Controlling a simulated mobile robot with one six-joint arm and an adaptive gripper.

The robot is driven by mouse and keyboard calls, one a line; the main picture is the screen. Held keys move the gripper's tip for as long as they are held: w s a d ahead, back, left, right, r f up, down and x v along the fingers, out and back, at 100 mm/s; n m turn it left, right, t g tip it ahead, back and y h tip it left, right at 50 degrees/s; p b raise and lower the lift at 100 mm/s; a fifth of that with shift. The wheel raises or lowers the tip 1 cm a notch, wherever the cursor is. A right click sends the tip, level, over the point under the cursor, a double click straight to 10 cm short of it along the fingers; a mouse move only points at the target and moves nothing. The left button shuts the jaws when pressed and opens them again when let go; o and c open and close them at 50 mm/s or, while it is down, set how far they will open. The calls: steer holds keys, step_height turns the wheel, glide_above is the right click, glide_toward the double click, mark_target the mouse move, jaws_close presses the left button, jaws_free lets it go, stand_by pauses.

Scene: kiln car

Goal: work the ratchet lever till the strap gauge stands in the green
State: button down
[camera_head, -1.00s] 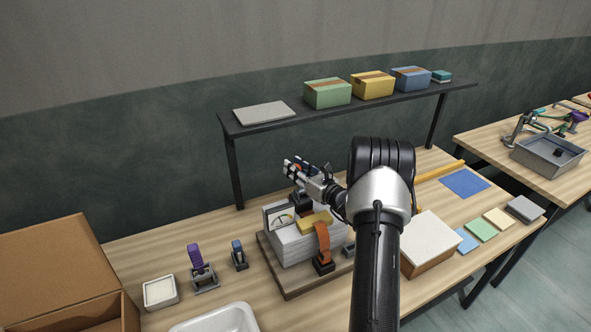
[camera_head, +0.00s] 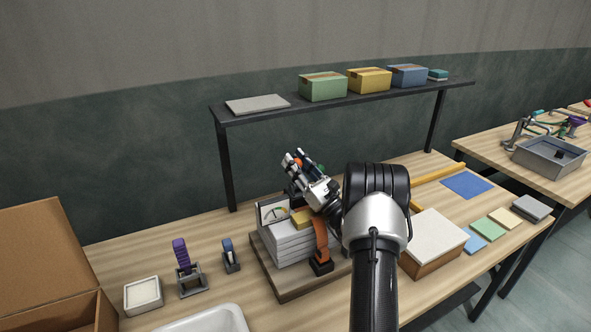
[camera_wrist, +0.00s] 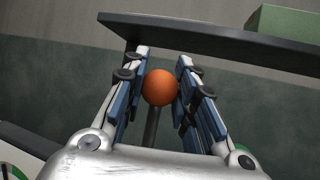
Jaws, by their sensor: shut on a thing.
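The ratchet lever's orange ball knob (camera_wrist: 160,88) sits on a grey rod between my gripper's fingers (camera_wrist: 162,85) in the wrist view. My gripper (camera_head: 293,160) is shut on this knob above the strapped stack in the head view. The strap gauge (camera_head: 272,211), a white dial with a coloured arc, stands at the stack's left. Its needle is too small to read surely; a sliver of dial shows in the wrist view's lower left corner. The orange strap (camera_head: 321,240) runs down the stack's front. My arm hides the stack's right side and the ratchet's base.
The stack stands on a wooden board (camera_head: 288,291). A dark shelf (camera_head: 350,101) with boxes runs behind. A purple-handled clamp (camera_head: 186,273), a smaller blue-handled one (camera_head: 230,257) and a white dish (camera_head: 143,296) stand left. A white-topped block (camera_head: 433,239) lies right.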

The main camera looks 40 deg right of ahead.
stand_by(0.4)
steer(key=c, duration=1.2)
jaws_free()
steer(key=shift+c, duration=0.2)
steer(key=shift+s, duration=0.1)
steer(key=shift+s+d+f, duration=0.1)
steer(key=shift+s+f, duration=0.15)
steer(key=s, duration=1.2)
steer(key=shift+s+d, duration=0.2)
steer(key=shift+d, duration=0.2)
